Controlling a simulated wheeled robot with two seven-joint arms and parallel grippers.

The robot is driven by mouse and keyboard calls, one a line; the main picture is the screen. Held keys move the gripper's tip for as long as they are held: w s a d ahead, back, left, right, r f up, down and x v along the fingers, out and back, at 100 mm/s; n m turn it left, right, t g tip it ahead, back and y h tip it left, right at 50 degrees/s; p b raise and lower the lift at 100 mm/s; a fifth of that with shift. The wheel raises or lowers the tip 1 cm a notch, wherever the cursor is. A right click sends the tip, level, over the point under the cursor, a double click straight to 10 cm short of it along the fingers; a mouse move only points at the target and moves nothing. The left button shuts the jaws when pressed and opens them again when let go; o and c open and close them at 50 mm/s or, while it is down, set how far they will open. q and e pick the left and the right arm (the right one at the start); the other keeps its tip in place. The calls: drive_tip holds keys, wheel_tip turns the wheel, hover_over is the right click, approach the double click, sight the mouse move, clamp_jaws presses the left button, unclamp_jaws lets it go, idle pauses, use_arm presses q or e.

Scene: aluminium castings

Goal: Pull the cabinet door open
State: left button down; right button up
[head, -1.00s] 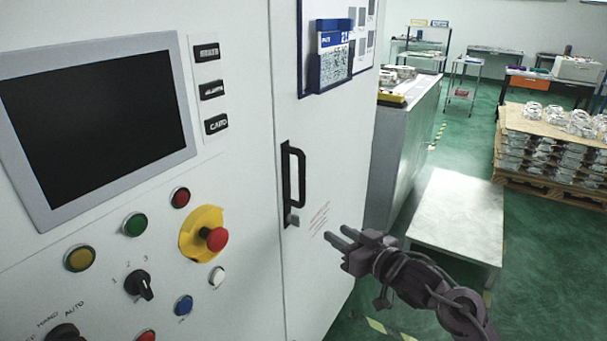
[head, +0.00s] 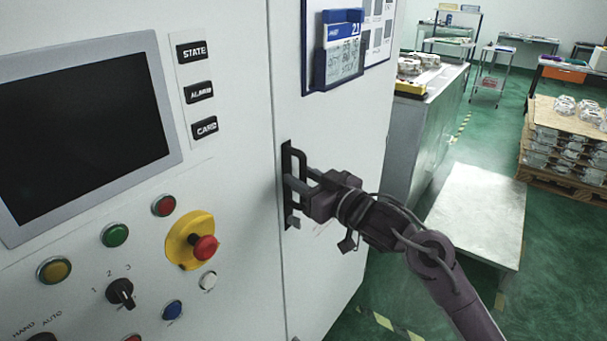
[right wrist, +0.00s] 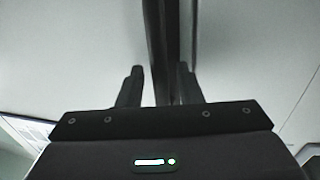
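The white cabinet door (head: 350,125) is shut, its left edge at the seam beside the control panel. Its black upright handle (head: 302,164) stands near that edge, above a small lock. My right gripper (head: 299,182) is at the handle, its fingers reaching in around the bar from the right. In the right wrist view, the dark handle bar (right wrist: 163,45) runs down between the two open fingers of the right gripper (right wrist: 160,82). The bar is closer to the right finger there, and a gap shows on the left. Contact cannot be told. My left gripper is not in view.
The control panel with a dark screen (head: 85,130) and a red emergency button (head: 204,247) is left of the door. A blue card holder (head: 340,50) hangs on the door. A low pale table (head: 475,215) and a grey cabinet (head: 420,130) stand to the right.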

clamp_jaws()
idle(0.4)
